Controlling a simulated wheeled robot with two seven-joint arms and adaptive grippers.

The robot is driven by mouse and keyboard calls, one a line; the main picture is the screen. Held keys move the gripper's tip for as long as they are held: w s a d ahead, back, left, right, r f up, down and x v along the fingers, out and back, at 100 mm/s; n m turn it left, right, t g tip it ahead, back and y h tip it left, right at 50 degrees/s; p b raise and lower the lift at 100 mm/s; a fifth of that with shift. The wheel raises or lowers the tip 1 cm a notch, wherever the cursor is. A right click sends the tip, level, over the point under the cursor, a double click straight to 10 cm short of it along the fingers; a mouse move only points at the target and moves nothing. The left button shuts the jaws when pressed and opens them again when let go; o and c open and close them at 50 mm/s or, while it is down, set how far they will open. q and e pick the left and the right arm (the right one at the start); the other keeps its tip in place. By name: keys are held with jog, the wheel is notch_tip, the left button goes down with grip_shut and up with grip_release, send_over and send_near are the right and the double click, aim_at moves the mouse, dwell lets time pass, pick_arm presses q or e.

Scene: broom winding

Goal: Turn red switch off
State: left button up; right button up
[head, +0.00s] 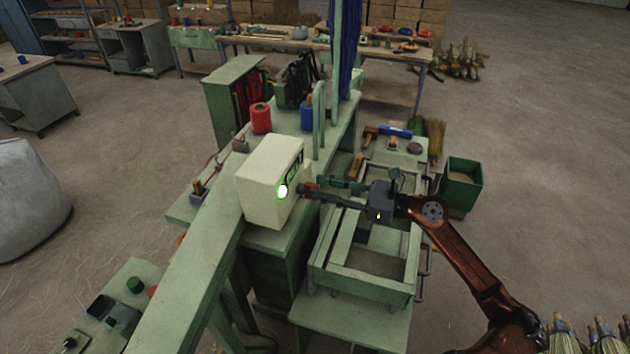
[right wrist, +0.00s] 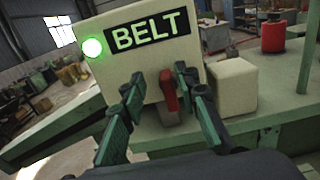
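The red switch (right wrist: 169,90) is a small upright lever on the front of a cream box (head: 266,182) with a BELT sign (right wrist: 148,31). A round lamp (head: 282,191) on the box glows green-white; it also shows in the right wrist view (right wrist: 92,48). My right gripper (head: 314,190) is at the box front. In the right wrist view its fingers (right wrist: 160,80) are spread open, with the lever between them, nearer the right finger. I cannot tell whether that finger touches it. My left gripper is in neither view.
The box stands on a green machine bench, beside a long sloping green beam (head: 185,275). A smaller cream block (right wrist: 232,87) sits right of the switch. A green frame table (head: 362,290) lies below my right arm. A red spool (head: 261,118) stands behind the box.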

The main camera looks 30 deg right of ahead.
aim_at(313, 184)
jog(key=w, duration=0.1)
jog(key=w+a, duration=0.1)
jog(key=w, duration=0.1)
jog(key=shift+a+f, duration=0.2)
jog(key=shift+s+a+p, duration=0.1)
jog(key=shift+s+p, duration=0.05)
jog(key=shift+p, duration=0.15)
jog(key=shift+w, duration=0.2)
jog(key=shift+c, duration=1.2)
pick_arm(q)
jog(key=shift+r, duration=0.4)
pick_arm(e)
jog(key=shift+s, duration=0.15)
grip_shut()
